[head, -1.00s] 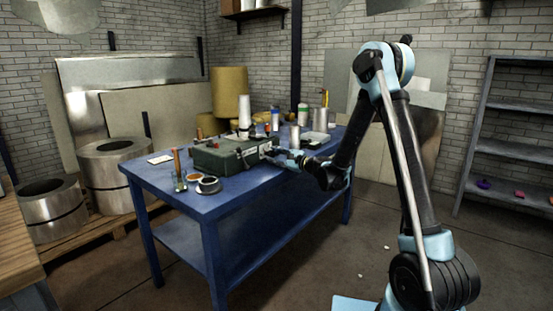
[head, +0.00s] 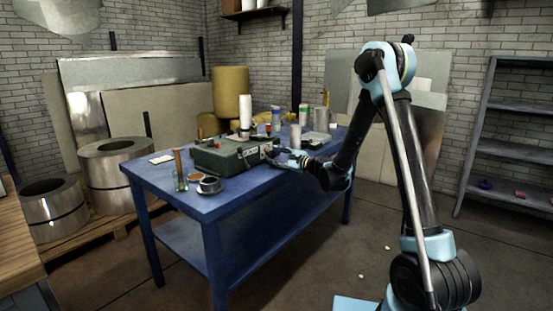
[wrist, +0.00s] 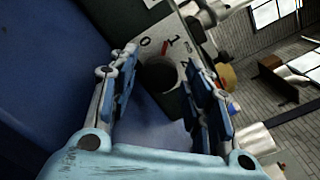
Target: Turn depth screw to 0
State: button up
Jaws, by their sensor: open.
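A dark round knob (wrist: 159,73), which looks like the depth screw, sits on a pale dial plate (wrist: 182,48) in the wrist view. A 0 is printed on the plate at the upper left, and a 1 further right. A red mark lies between them, nearer the 1. My gripper (wrist: 163,64) is open, with one finger on each side of the knob. I cannot tell whether either finger touches it. In the head view my gripper (head: 286,160) is at the right end of the green machine (head: 222,158); the knob is too small to make out there.
The machine stands on a blue table (head: 215,206). Cans and bottles (head: 320,119) stand behind. Floor right of the table is mostly clear.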

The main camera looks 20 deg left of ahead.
jog(key=shift+v, duration=3.75)
jog(key=shift+f, duration=0.1)
jog(key=shift+d, duration=0.1)
